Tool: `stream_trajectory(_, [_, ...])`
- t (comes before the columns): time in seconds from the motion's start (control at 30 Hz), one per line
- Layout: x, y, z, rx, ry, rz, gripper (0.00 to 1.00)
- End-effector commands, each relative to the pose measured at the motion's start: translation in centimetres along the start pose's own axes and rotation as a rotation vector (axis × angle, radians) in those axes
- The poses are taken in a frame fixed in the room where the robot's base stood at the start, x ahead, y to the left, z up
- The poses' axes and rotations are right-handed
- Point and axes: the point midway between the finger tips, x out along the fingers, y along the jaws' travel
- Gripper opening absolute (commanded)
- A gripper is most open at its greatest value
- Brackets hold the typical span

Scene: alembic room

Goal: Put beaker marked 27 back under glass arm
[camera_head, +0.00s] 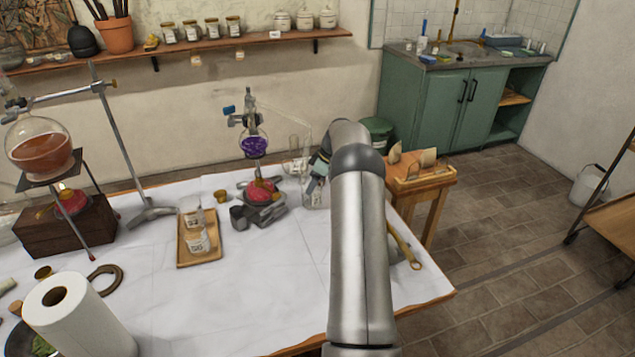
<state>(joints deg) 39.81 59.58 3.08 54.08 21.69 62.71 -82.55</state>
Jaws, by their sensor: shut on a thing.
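My gripper (319,167) is at the back right of the white-covered table, partly hidden behind my own arm. It is shut on a clear glass beaker (313,195), largely covered by the gripper and arm; I cannot read its mark or tell whether its base touches the table. The thin glass arm (287,122) slopes down right from the glass still with purple contents (254,146). Another clear glass vessel (298,150) shows below the arm's end, just left of my gripper. Two labelled beakers (200,241) stand on a wooden tray (183,262); their numbers are too small to read.
A red burner (261,191) and dark grey pieces (266,215) stand below the still, left of the held beaker. A metal stand (122,150) with an orange-filled flask (40,148) is at left. A paper towel roll (72,318) is at front left. The table's middle is clear.

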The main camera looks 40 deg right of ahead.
Motion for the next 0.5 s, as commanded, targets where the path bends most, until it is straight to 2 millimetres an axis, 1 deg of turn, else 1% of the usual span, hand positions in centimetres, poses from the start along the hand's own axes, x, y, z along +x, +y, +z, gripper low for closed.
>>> stream_trajectory(0.03, [-0.03, 0.17, -0.24, -0.012, 0.002, 0.007, 0.38])
stream_trajectory(0.27, [-0.07, 0.24, -0.31, -0.017, 0.002, 0.009, 0.38])
stream_trajectory(0.3, [-0.07, 0.25, -0.32, -0.017, 0.002, 0.010, 0.70])
stream_trajectory(0.37, [-0.09, 0.26, -0.33, -0.017, 0.003, 0.010, 0.87])
stream_trajectory(0.5, [-0.11, 0.27, -0.34, -0.018, 0.003, 0.011, 0.87])
